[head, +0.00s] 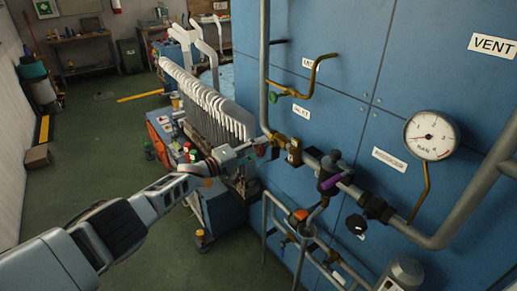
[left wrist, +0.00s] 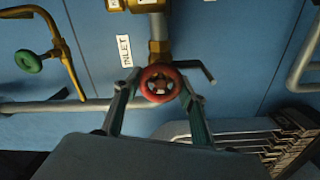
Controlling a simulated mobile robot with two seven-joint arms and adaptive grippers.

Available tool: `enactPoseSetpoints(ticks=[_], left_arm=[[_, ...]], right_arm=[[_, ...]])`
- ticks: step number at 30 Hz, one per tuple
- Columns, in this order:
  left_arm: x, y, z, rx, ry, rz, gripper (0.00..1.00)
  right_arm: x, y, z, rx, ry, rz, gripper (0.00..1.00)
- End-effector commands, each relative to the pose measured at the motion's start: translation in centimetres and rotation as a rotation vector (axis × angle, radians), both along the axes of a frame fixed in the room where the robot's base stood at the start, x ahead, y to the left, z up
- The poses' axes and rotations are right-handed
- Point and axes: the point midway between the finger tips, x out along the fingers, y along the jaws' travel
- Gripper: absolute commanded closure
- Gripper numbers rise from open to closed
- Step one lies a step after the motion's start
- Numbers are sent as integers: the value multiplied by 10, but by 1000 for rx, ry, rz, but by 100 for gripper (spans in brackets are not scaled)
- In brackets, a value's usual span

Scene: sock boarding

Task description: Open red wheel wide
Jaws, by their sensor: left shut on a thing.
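The red wheel (left wrist: 160,83) is a small round handwheel with a pale hub. It sits on the brass valve of the inlet pipe, beside the "INLET" label (left wrist: 124,50). My left gripper (left wrist: 160,92) has one finger on each side of the wheel, closed on its rim. In the head view my left gripper (head: 250,150) reaches in from the left to the pipe, and the wheel there is mostly hidden by the fingers. My right gripper is not in view.
A green handwheel (left wrist: 28,61) hangs on a thin brass pipe near the inlet. A pressure gauge (head: 431,135) and grey pipework stand to the right on the blue panel (head: 340,90). A rack of white sock boards (head: 205,105) stands close behind my left arm.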

Motion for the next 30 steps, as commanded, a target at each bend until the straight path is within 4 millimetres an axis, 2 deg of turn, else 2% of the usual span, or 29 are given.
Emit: enactPoseSetpoints(ticks=[20,21,22,30], left_arm=[[0,0,1,-38,48,0,80],[0,0,1,-38,48,0,49],[0,0,1,-38,48,0,41],[0,0,0,-35,47,0,41]], right_arm=[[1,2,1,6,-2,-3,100],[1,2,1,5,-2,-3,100],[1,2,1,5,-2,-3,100],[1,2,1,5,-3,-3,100]])
